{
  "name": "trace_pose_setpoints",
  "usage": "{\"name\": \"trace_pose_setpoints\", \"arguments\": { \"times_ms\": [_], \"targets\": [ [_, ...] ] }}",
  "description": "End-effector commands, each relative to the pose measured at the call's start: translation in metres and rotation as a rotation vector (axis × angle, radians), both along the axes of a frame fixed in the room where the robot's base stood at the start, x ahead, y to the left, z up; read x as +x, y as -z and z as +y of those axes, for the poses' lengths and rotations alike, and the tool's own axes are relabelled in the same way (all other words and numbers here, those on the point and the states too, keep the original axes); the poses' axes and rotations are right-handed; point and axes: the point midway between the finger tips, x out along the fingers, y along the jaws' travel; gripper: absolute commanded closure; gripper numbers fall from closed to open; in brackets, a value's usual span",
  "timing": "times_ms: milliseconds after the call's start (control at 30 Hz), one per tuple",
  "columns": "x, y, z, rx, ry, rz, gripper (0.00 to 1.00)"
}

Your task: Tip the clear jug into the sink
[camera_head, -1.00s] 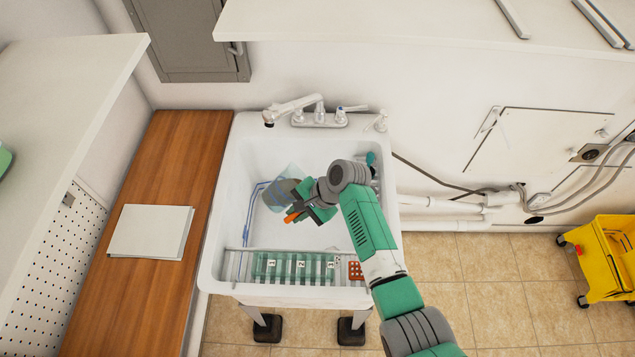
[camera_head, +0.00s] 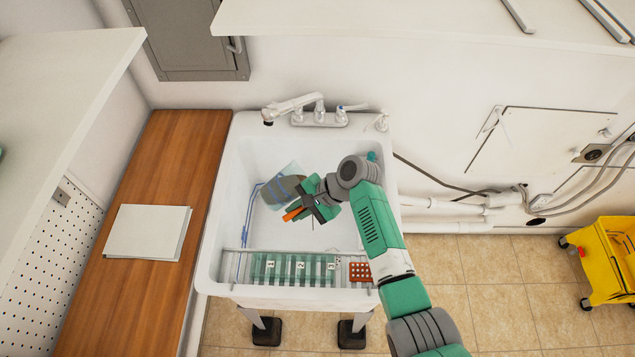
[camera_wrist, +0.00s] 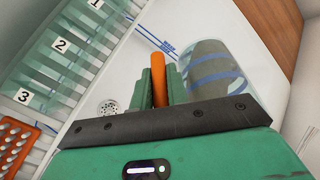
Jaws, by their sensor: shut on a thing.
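The clear jug (camera_head: 271,196) is inside the white sink (camera_head: 244,155), held above the basin floor and tilted over to one side. Grey-brown contents show through its wall. In the wrist view the jug (camera_wrist: 238,84) is right of my fingers, with blue lines seen through it. My gripper (camera_head: 302,213) is shut on an orange bar (camera_head: 293,214), apparently the jug's handle. In the wrist view the orange bar (camera_wrist: 171,84) stands between my green fingers. Where the handle joins the jug is hidden. No stream of liquid is visible.
A rack with numbered slots (camera_head: 285,268) and an orange perforated block (camera_head: 360,271) lie across the sink's front. The faucet (camera_head: 292,108) is at the back. A wooden counter (camera_head: 165,165) is left, a yellow mop bucket (camera_head: 600,255) far right. The drain (camera_wrist: 108,107) shows uncovered.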

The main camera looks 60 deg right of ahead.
Motion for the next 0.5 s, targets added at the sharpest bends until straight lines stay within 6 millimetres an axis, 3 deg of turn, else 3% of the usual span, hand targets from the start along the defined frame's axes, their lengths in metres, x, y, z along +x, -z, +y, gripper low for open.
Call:
{"name": "trace_pose_setpoints", "arguments": {
  "times_ms": [500],
  "targets": [
    [0.0003, -0.0037, -0.0007, 0.041, -0.002, -0.042, 1.0]
  ]
}}
